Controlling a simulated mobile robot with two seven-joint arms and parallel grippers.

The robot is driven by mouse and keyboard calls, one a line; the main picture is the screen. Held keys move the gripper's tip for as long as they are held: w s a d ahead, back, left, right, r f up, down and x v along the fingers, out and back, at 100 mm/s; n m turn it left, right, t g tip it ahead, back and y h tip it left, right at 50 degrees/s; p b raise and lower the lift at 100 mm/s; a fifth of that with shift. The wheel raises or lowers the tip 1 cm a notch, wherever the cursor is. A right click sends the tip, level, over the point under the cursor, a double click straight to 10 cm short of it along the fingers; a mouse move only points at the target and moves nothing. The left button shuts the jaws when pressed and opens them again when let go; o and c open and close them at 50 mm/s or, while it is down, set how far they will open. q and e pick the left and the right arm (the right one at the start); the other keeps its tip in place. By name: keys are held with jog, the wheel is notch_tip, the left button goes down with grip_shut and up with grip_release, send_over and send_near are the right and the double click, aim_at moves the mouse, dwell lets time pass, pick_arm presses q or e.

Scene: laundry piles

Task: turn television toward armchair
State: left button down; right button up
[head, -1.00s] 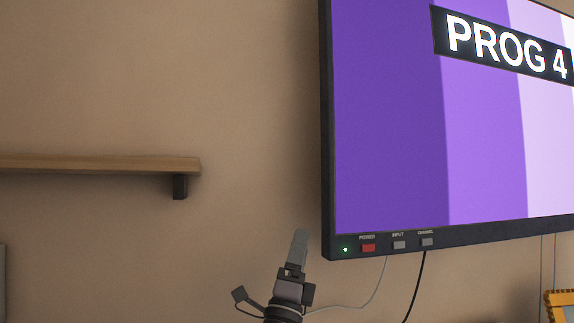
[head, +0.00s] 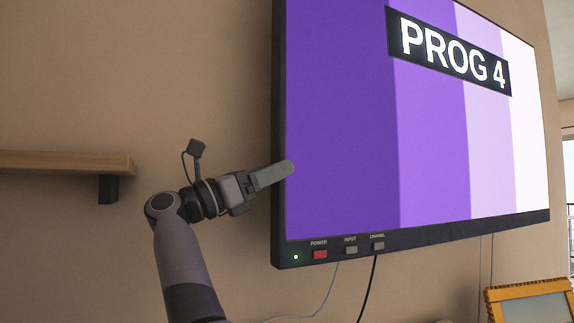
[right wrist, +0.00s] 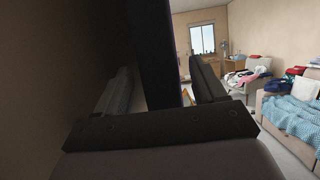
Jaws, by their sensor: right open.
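The television (head: 340,150) is mounted on the wall, lit with purple bands and the words "PROG 4", with small buttons along its lower frame. My right gripper (head: 287,169) is at its left edge, one finger showing in front of the screen. In the right wrist view the dark edge of the television (right wrist: 158,50) stands between the two open fingers (right wrist: 161,72). I cannot tell whether either finger touches it. My left gripper is out of view.
A wooden shelf (head: 60,163) sticks out from the wall at the left. Cables (head: 368,285) hang below the television. A yellow-framed item (head: 530,300) is at the lower right. A laundry-covered chair (right wrist: 245,80) and a window (right wrist: 202,40) are farther back.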

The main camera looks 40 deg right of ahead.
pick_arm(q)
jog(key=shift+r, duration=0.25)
pick_arm(e)
jog(key=x, duration=0.4)
